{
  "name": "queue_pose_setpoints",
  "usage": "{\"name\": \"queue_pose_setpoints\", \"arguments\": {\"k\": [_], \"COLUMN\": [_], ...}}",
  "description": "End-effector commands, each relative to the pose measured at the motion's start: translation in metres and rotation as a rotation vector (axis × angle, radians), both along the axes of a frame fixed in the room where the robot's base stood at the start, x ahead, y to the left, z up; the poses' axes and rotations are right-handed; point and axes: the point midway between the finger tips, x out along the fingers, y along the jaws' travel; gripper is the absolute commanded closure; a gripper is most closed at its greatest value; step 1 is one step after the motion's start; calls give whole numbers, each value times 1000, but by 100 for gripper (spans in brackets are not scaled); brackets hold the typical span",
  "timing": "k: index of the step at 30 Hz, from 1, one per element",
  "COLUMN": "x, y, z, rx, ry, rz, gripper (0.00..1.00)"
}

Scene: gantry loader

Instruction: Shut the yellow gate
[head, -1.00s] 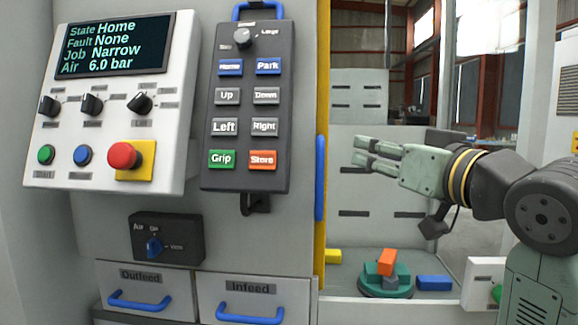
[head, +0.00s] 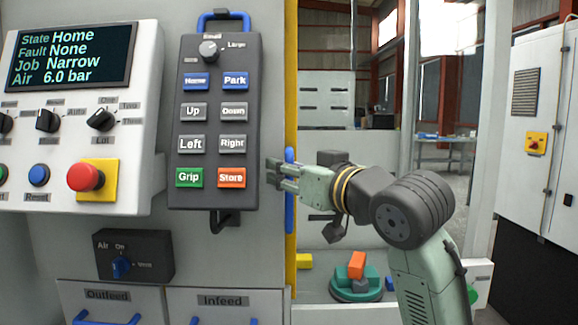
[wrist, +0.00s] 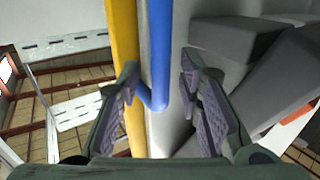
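The yellow gate (head: 291,60) shows as a narrow upright yellow edge beside the control panel, with the cell opening to its right. Its blue vertical handle (head: 289,215) stands on the panel side. My gripper (head: 277,175) is at the handle's height, pointing left. In the wrist view the yellow gate (wrist: 123,40) and the blue handle (wrist: 160,55) show between my two spread fingers (wrist: 160,95). The fingers are open and stand on either side of the handle's line, with no clear contact. The rest of the gate is hidden.
A grey pendant (head: 215,120) with buttons hangs just left of the handle, close to my fingers. The control box (head: 145,120) is farther left. Inside the cell, a teal round fixture (head: 357,290) holds an orange block (head: 356,264), near a yellow block (head: 304,261).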

Motion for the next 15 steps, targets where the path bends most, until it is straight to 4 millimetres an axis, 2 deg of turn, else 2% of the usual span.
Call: {"name": "queue_pose_setpoints", "arguments": {"k": [8, 15], "x": [2, 1], "y": [1, 1], "z": [0, 0], "rx": [0, 0], "ry": [0, 0], "rz": [0, 0], "gripper": [67, 82]}}
